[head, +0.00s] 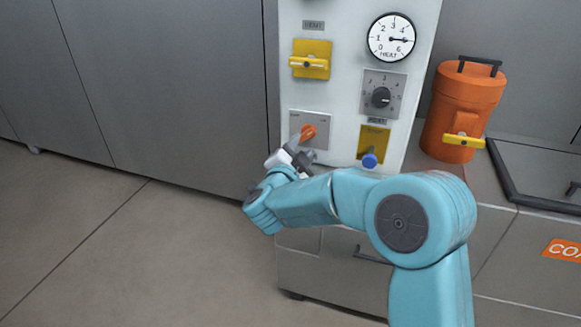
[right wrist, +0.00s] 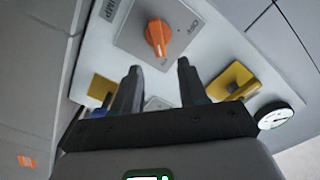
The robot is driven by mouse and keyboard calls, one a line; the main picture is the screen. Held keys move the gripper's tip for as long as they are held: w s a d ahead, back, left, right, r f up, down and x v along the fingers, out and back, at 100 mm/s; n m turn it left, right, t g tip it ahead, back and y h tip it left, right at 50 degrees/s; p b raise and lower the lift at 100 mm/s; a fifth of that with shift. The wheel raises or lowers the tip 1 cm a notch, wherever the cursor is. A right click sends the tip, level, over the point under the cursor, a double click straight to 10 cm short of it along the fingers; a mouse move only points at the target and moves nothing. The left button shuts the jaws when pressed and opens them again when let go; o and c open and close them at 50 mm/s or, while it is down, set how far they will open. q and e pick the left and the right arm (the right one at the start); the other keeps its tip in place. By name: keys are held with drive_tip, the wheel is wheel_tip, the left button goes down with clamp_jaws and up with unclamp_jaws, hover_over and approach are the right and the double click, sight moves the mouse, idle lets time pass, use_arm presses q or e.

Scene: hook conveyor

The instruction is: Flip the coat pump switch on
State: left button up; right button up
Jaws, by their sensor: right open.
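The pump switch is an orange rotary knob (head: 308,132) on a grey plate, low on the left side of the white control panel. In the right wrist view the orange knob (right wrist: 158,38) is ahead of the fingertips, with partly legible "PUMP" and "OFF" lettering on its plate. I cannot tell which setting the knob is on. My right gripper (head: 299,155) is just below the knob in the head view. Its two dark fingers (right wrist: 158,70) are open and empty, with a gap visible between them and the knob. My left gripper is not in view.
The panel also holds a yellow-handled switch (head: 309,63), a heat gauge (head: 391,38), a grey dial (head: 381,97) and a blue knob (head: 369,160) on a yellow plate. An orange canister (head: 462,108) stands right of the panel. Floor at left is clear.

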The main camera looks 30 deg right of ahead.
drive_tip(key=v, duration=0.9)
drive_tip(key=shift+w+d, duration=0.1)
wheel_tip(320, 180, down, 22)
drive_tip(key=d+n+g+y, duration=0.1)
drive_tip(key=d+n+y, duration=0.25)
drive_tip(key=n, duration=0.25)
drive_tip(key=s+a+f+n+g+y, duration=0.1)
drive_tip(key=s+a+f+n+y, duration=0.15)
drive_tip(key=f, duration=0.35)
drive_tip(key=s+a+f+n+g+y, duration=0.1)
drive_tip(key=s+a+f+n+y, duration=0.1)
drive_tip(key=s+a+f+y, duration=0.3)
drive_tip(key=s+a+f+n+g+y, duration=0.35)
drive_tip(key=s+a+f, duration=0.2)
drive_tip(key=s, duration=0.35)
drive_tip(key=s+a+f+n+g+y, duration=0.3)
drive_tip(key=s+a+f+g, duration=0.15)
drive_tip(key=s+a, duration=0.4)
wheel_tip(320, 180, up, 17)
drive_tip(key=d+p, duration=0.1)
drive_tip(key=p, duration=1.5)
drive_tip(key=shift+s+f, duration=0.2)
drive_tip(key=shift+s, duration=0.25)
